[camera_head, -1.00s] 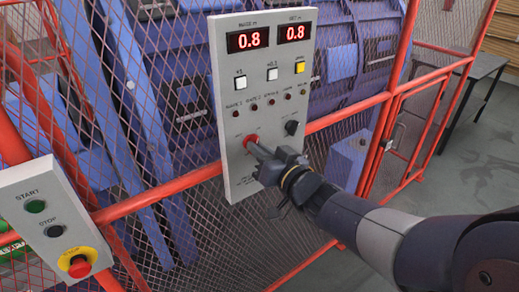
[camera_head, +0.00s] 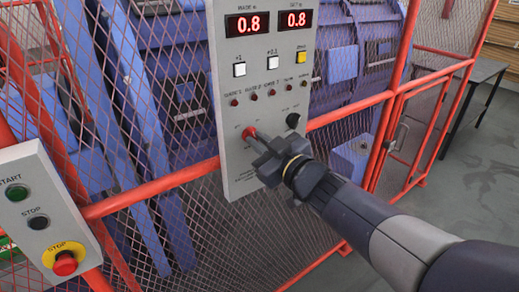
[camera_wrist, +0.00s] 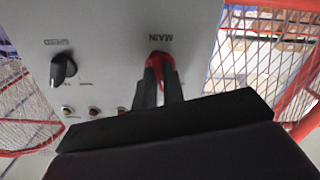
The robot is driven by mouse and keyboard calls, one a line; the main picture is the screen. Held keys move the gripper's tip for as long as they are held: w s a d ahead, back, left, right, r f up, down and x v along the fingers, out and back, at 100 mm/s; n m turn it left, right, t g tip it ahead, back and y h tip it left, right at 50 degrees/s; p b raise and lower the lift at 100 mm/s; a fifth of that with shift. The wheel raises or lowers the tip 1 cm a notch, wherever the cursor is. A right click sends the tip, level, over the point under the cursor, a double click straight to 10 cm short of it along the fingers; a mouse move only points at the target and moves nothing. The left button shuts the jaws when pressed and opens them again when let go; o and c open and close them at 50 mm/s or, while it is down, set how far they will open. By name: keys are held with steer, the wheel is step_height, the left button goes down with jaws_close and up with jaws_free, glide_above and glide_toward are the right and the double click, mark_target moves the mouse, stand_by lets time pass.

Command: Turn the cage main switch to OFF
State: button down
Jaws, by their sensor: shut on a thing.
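The cage main switch is a red knob (camera_head: 249,132) low on the left of a light grey control panel (camera_head: 236,100). In the wrist view, which shows the panel upside down, the red knob (camera_wrist: 160,57) sits beside the label MAIN. My gripper (camera_head: 257,141) is at this knob, and its two dark fingers (camera_wrist: 160,78) are closed on it from either side. The fingers and the gripper body hide much of the knob and its position markings, so I cannot tell which way it points.
A black knob (camera_head: 293,120) is right of the red one. Above are indicator lamps, push buttons and two displays reading 0.8. A box with START, STOP and a red emergency button (camera_head: 65,263) is lower left. Red-framed mesh fencing (camera_head: 170,180) surrounds the blue machine.

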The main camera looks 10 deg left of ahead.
steer(key=n+b, duration=0.2)
steer(key=n, duration=0.3)
steer(key=shift+n+b, duration=0.35)
steer(key=shift+n, duration=0.05)
stand_by(0.3)
steer(key=c, duration=1.5)
jaws_free()
steer(key=p+v, duration=0.1)
steer(key=v, duration=1)
steer(key=shift+w+a, duration=0.15)
steer(key=shift+a, duration=0.05)
